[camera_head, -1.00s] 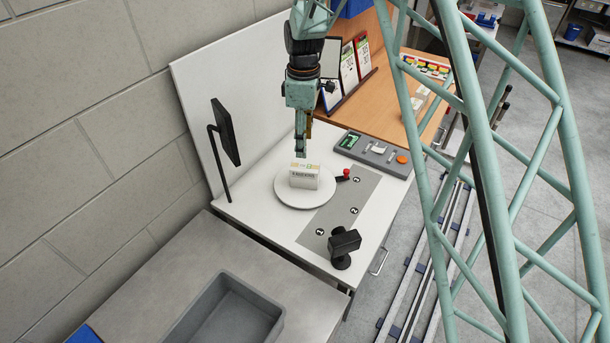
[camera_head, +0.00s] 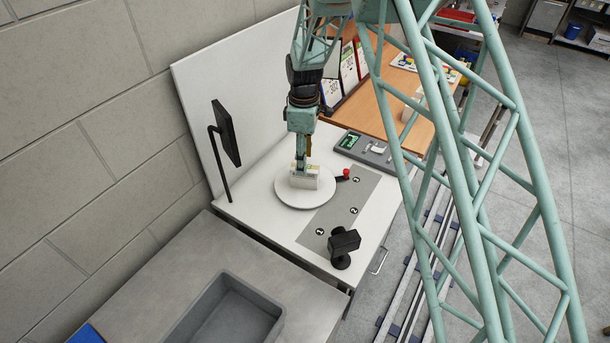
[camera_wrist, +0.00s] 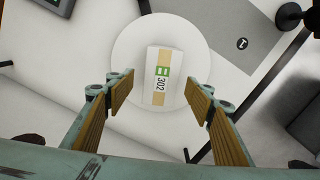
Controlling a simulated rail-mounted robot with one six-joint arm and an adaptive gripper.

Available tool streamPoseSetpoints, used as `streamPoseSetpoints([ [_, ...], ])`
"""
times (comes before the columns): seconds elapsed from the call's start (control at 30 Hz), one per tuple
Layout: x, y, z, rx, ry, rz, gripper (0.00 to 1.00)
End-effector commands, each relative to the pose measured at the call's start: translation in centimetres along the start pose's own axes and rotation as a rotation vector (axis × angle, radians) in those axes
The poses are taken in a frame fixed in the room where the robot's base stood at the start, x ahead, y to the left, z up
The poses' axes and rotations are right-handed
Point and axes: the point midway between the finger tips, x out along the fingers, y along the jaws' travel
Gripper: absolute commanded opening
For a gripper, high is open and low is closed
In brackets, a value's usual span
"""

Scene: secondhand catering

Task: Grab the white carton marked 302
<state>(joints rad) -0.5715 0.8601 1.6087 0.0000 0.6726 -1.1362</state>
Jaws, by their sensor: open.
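The white carton (camera_head: 304,178) stands on a round white turntable (camera_head: 292,200) on the white bench. In the wrist view the carton (camera_wrist: 153,77) shows its top, with a tan strip, a green label and the number 302. My gripper (camera_head: 302,165) is directly above the carton, and its fingers overlap the carton's top in the head view. In the wrist view my gripper (camera_wrist: 165,98) is open, with its two tan-padded fingers apart on either side of the carton's near part. The fingers do not appear to touch the carton.
A red-knobbed lever (camera_head: 345,175) sits right beside the turntable. A black device (camera_head: 343,245) stands at the bench's front, and a black screen on a post (camera_head: 226,134) at the left. A grey tray of small items (camera_head: 364,149) lies behind. A grey bin (camera_head: 225,315) is in front.

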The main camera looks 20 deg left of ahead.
Motion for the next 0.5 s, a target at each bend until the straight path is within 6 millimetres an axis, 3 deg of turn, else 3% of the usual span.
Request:
streamPoseSetpoints([
  [0.27,0.1,0.0,0.0,0.000,0.000,-0.001,0.49],
  [0.5,1.6,-0.2,0.2,0.000,-0.001,-0.002,0.49],
])
